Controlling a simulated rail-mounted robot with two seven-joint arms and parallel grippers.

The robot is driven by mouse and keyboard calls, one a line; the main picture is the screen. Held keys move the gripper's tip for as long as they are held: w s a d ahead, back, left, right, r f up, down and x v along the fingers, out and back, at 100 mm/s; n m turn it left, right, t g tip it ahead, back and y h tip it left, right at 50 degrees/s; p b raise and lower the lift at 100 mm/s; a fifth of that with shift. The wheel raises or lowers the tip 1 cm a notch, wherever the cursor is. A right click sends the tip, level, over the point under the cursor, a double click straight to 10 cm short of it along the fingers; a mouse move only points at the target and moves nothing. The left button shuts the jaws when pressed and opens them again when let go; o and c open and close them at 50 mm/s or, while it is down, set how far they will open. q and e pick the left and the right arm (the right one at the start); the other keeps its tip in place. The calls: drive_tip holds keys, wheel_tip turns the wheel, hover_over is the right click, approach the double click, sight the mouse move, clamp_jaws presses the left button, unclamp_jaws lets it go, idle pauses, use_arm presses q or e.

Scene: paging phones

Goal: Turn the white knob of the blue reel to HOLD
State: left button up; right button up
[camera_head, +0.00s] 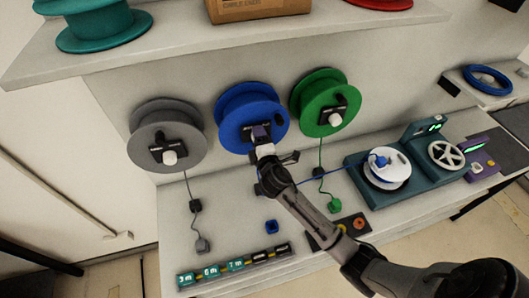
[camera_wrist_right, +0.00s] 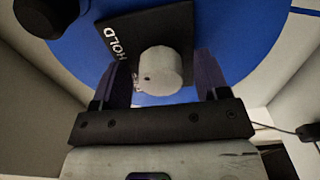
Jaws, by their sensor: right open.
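The blue reel (camera_head: 236,108) hangs on the wall panel between the grey and green reels. It fills the right wrist view as a blue disc (camera_wrist_right: 240,50) with a black plate (camera_wrist_right: 132,28) lettered HOLD. The white knob (camera_wrist_right: 166,65) stands out from that plate, with a small dark dot on its face; HOLD is to its left. In the head view my gripper covers the knob. My right gripper (camera_head: 261,136) is open in front of the blue reel. In the wrist view its fingers (camera_wrist_right: 164,80) are on either side of the knob, with no clear contact visible. My left gripper is not in view.
The grey reel (camera_head: 150,125) and green reel (camera_head: 307,95) flank the blue one, each with a white knob. A shelf (camera_head: 180,45) overhangs them. On the bench below are dangling plugs, a label strip (camera_head: 235,265) and a teal winding machine (camera_head: 355,170).

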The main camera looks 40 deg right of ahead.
drive_tip(key=b+v, duration=0.1)
drive_tip(key=v, duration=1.2)
